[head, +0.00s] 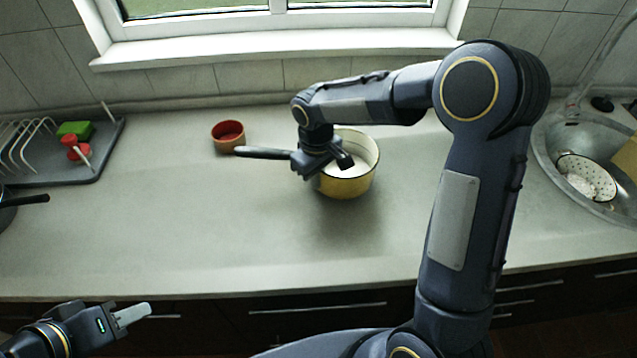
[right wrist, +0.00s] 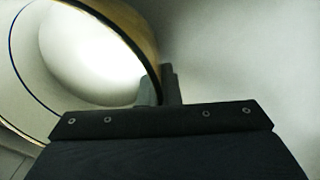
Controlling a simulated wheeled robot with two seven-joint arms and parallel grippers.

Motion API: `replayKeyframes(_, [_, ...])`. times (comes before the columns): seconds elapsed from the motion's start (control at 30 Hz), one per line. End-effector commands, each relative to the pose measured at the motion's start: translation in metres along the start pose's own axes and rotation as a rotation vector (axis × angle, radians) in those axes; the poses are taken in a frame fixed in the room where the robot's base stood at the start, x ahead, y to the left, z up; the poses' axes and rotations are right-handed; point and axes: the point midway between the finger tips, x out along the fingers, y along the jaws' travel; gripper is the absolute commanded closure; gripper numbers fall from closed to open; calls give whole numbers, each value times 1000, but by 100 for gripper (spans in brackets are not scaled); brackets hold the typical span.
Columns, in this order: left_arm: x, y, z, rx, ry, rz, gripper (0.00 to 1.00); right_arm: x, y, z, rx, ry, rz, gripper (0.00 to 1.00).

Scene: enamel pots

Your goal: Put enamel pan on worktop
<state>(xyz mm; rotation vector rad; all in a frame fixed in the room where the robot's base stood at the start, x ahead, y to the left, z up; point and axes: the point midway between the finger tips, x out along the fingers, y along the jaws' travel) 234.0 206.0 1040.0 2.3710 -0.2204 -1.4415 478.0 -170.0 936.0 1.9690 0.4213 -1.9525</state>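The enamel pan (head: 362,184), yellow outside and white inside, is over the middle of the worktop (head: 190,230). A long dark handle (head: 262,153) points left from it. My right gripper (head: 338,166) is at the pan's near-left rim. In the right wrist view, its two fingers (right wrist: 160,88) are close together with the pan's wall (right wrist: 125,22) running between them. A soft shadow lies on the worktop below the pan; I cannot tell whether its base touches. My left gripper (head: 134,313) is low at the left, in front of the worktop edge, apart from everything; its finger gap is unclear.
A small red-lined pot (head: 228,136) stands beside the handle's end. A grey drying rack (head: 84,172) with green and red items is at left, a dark pan handle (head: 30,199) below it. A sink holding a colander (head: 586,178) is at right. The front-left worktop is clear.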

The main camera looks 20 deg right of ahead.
Motion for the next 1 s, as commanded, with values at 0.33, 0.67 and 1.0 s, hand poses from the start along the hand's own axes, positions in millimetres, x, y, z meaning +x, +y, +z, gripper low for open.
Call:
replayKeyframes(0.33, [-1, 0, 0, 0, 0, 0, 64, 25, 0, 1, 1, 0, 1, 100])
replayKeyframes(0.67, [1, 0, 1, 0, 0, 0, 64, 28, 0, 2, 1, -3, 0, 81])
replayKeyframes(1.0, [0, 0, 0, 0, 0, 0, 64, 26, 0, 2, 1, -2, 0, 74])
